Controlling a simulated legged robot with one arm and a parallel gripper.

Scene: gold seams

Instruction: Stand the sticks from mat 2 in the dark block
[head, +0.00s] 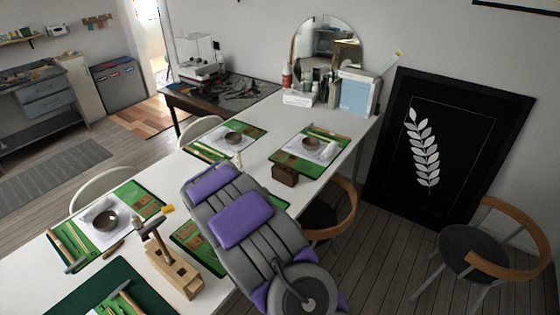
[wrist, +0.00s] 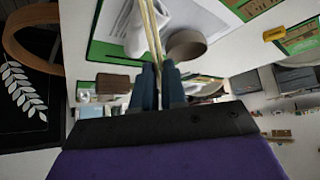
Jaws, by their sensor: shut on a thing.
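My gripper (wrist: 158,82) has dark blue fingers in the wrist view, shut on thin pale sticks (wrist: 151,28) that extend away from the fingertips. In the head view my arm hides the gripper. The dark block (head: 285,174), small and brown, stands on the white table by the near edge of the right far mat (head: 281,158). A brown block, likely the same one, shows left of my fingers in the wrist view (wrist: 112,84). I cannot tell which mat is mat 2.
Other green mats with bowls and tools lie on the table, such as the far left one (head: 247,156) and the near left one (head: 150,199). A wooden block (head: 178,275) with a hammer stands near the front. Chairs (head: 474,252) stand beside the table.

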